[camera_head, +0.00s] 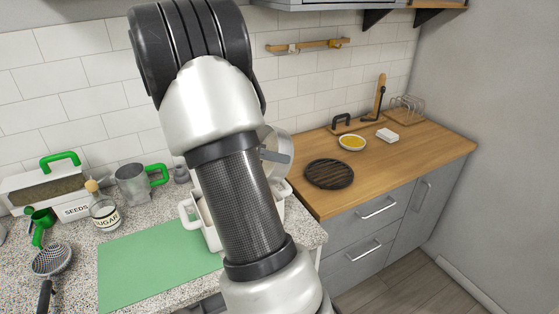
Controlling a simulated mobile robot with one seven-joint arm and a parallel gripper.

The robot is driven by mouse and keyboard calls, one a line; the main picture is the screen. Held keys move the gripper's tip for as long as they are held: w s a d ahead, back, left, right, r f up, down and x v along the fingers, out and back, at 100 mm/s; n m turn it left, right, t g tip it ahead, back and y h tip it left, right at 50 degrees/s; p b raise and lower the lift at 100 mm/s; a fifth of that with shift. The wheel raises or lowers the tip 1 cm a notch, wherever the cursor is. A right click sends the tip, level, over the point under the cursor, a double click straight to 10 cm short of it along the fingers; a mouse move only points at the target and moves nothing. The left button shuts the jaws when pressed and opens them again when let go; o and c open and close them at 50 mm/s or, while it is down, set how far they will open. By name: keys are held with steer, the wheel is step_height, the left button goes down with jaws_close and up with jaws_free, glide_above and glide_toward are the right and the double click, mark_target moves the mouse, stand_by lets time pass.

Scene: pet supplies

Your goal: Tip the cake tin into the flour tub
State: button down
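A white tub with side handles (210,237) stands on the speckled counter behind my arm. It may be the flour tub, but my arm hides its middle and any label. A grey round metallic piece (271,137) shows just right of my arm, above the tub. I cannot tell whether it is the cake tin or part of my wrist. My gripper is hidden behind my arm, so its fingers and any hold do not show.
A green mat (150,268) lies left of the tub. A seeds box (48,190), sugar jar (104,212), metal cup with green handle (132,186) and strainer (52,262) stand further left. The wooden counter at right holds a dark round trivet (329,174) and yellow-filled bowl (352,143).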

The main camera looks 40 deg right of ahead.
steer(key=shift+w+a+f+g+h+b, duration=0.15)
steer(key=shift+a+h+b, duration=0.4)
steer(key=shift+b, duration=0.8)
steer(key=shift+w+a+f+g+h+b, duration=0.2)
steer(key=shift+a+h+b, duration=0.3)
steer(key=shift+b, duration=0.8)
steer(key=shift+w+a+g+h+b, duration=0.15)
steer(key=shift+a+g+h+b, duration=0.2)
steer(key=shift+a+h, duration=0.5)
steer(key=a+h, duration=0.2)
steer(key=w+a+h, duration=0.1)
steer(key=a+h, duration=0.1)
steer(key=shift+w+a+g+b, duration=0.1)
steer(key=shift+a+g+b, duration=0.1)
steer(key=shift+g+b, duration=0.15)
steer(key=shift+w+a+f+g+h, duration=0.15)
steer(key=shift+a+g+h, duration=0.1)
steer(key=shift+a+h, duration=0.6)
stand_by(0.4)
